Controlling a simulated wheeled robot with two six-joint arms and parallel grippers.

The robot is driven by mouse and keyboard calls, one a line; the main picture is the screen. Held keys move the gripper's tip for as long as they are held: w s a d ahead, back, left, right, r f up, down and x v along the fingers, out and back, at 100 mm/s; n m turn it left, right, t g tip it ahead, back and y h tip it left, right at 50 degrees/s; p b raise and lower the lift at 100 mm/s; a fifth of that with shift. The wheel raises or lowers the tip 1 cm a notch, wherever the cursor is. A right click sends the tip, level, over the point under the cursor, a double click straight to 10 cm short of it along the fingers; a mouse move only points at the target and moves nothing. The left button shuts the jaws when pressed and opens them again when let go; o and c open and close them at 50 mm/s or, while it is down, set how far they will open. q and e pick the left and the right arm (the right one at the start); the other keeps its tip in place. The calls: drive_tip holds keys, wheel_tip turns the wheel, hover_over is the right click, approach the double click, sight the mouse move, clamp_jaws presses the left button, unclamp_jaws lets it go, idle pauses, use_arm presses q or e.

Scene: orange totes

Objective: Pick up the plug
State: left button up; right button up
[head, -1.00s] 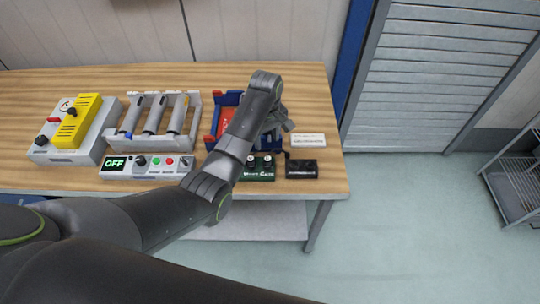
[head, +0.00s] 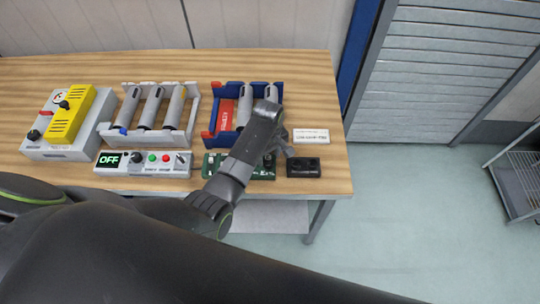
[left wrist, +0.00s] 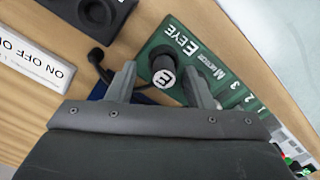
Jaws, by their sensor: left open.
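The plug (left wrist: 163,70), a dark round piece with a pale end marked "E", stands on the green board (left wrist: 197,55) in the left wrist view. The board also shows in the head view (head: 264,174), partly covered by my arm. My left gripper (head: 277,156) hangs over the board's right part. In the left wrist view the fingers (left wrist: 161,86) of my left gripper are apart, one on each side of the plug, and not closed on it. The plug is hidden or unclear in the head view. My right gripper is not in view.
A black box (head: 304,168) and a white label (head: 311,136) lie right of the board. A dark cable (left wrist: 95,68) runs near one finger. Left are a control box (head: 145,164), a white rack (head: 187,123) and a yellow-topped device (head: 68,118). A blue-red rack (head: 213,137) stands behind.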

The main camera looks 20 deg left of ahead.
sight(268, 157)
use_arm(q)
drive_tip(key=shift+s+r, duration=0.15)
drive_tip(key=shift+s, duration=0.1)
drive_tip(key=shift+c, duration=0.4)
drive_tip(key=shift+s+d+r, duration=0.1)
drive_tip(key=shift+s, duration=0.05)
drive_tip(key=shift+c, duration=4.7)
clamp_jaws()
drive_tip(key=shift+w+r, duration=0.2)
drive_tip(key=shift+r, duration=0.25)
wheel_tip(268, 157, up, 8)
drive_tip(key=shift+r+b, duration=0.1)
drive_tip(key=shift+b, duration=0.75)
drive_tip(key=shift+s+r, duration=0.1)
drive_tip(key=shift+r, duration=0.3)
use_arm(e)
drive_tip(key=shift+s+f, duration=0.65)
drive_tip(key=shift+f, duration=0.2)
